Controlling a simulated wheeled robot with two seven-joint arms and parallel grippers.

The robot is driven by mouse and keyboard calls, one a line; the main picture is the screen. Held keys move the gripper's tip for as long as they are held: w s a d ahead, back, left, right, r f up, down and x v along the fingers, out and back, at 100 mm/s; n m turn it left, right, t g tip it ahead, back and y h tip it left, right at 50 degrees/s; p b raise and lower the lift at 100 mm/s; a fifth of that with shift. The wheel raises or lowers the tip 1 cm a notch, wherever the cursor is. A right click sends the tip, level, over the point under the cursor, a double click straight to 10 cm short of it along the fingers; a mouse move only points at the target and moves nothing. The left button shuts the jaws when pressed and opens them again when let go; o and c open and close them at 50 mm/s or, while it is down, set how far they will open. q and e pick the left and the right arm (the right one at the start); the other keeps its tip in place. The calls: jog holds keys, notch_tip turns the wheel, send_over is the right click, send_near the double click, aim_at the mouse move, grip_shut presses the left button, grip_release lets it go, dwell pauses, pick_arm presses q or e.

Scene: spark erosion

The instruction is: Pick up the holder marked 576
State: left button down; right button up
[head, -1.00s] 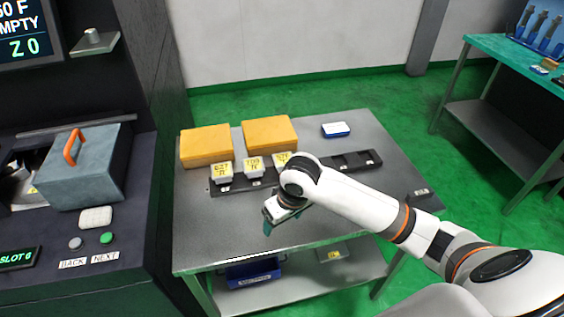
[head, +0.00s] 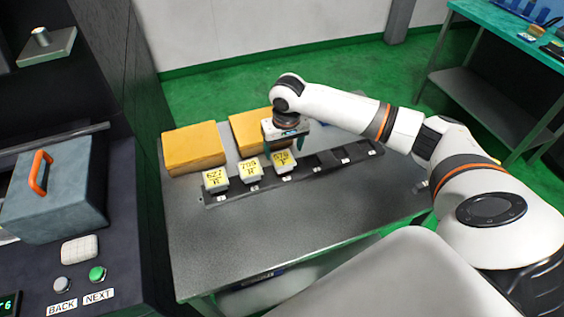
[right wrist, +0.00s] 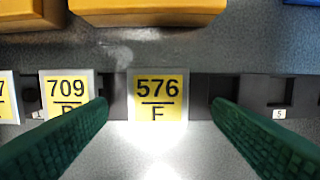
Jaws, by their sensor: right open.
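The holder marked 576 (head: 286,161) has a yellow label with an F under the number and sits in the dark rack (head: 330,158) on the grey table. It also shows in the right wrist view (right wrist: 158,97), between the two fingers. My right gripper (head: 284,143) is open, just behind and above the holder in the head view. In the right wrist view its green fingers (right wrist: 160,118) stand apart on either side of the holder, with nothing between them touching it that I can see. My left gripper is not in view.
Holders marked 709 (head: 250,170) and 627 (head: 215,180) sit in the rack to the left. Rack slots to the right are empty. Two orange boxes (head: 193,148) stand behind the rack. The table front is clear. A machine with a grey block (head: 60,195) stands at left.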

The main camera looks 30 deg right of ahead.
aim_at(284, 158)
jog(key=shift+w+f, duration=0.15)
jog(key=shift+f, duration=0.2)
jog(key=shift+f+p, duration=0.35)
jog(key=shift+f, duration=0.6)
notch_tip(284, 158, down, 2)
jog(key=shift+d+f, duration=0.1)
jog(key=shift+f, duration=0.05)
jog(key=shift+w+f, duration=0.1)
jog(key=shift+f, duration=0.3)
jog(key=shift+c, duration=0.4)
jog(key=c, duration=1.2)
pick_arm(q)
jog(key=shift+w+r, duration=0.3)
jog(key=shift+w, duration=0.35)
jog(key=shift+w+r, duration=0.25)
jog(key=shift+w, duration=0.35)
pick_arm(e)
jog(key=shift+c, duration=0.4)
